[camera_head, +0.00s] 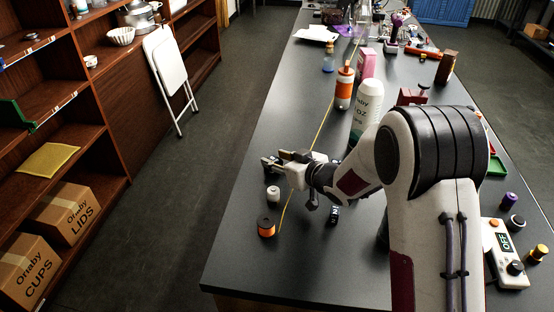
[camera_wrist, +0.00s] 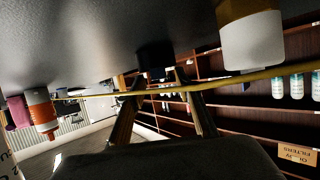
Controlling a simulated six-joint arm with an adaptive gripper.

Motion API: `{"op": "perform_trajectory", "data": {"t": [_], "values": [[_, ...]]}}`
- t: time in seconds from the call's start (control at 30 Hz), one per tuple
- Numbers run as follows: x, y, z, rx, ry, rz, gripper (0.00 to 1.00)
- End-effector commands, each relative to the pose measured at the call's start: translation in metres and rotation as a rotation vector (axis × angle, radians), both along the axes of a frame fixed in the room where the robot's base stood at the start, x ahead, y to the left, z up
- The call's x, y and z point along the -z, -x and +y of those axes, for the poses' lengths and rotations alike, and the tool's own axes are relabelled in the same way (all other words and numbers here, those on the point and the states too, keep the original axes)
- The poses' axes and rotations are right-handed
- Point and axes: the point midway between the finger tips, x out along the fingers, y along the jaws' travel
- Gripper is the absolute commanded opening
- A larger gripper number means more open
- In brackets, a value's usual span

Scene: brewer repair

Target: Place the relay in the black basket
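My gripper (camera_head: 270,162) is low over the left edge of the table in the head view. In the wrist view, its two fingers (camera_wrist: 155,78) are apart. A small dark block (camera_wrist: 155,55), possibly the relay, shows at or just beyond the fingertips against the tabletop. I cannot tell whether the fingers touch it. In the head view it is not clearly separable from the gripper. A dark container (camera_head: 331,15) at the far end of the table may be the black basket; it is small and unclear.
A white spool (camera_head: 273,193) and an orange spool (camera_head: 266,226) stand close to my gripper. An orange bottle (camera_head: 344,88) and a tall white bottle (camera_head: 366,112) stand farther back. A yellow cord (camera_head: 322,128) runs along the table.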

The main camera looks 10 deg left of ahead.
Motion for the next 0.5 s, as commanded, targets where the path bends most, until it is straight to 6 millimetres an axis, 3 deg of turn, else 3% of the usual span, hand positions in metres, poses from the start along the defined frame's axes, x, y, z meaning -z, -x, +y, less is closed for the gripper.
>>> {"op": "perform_trajectory", "data": {"t": [0.23,0.5], "values": [[-0.008,0.000,0.000,0.000,0.000,-0.001,0.34],[-0.034,0.000,0.000,0.001,0.000,-0.002,0.34]]}}
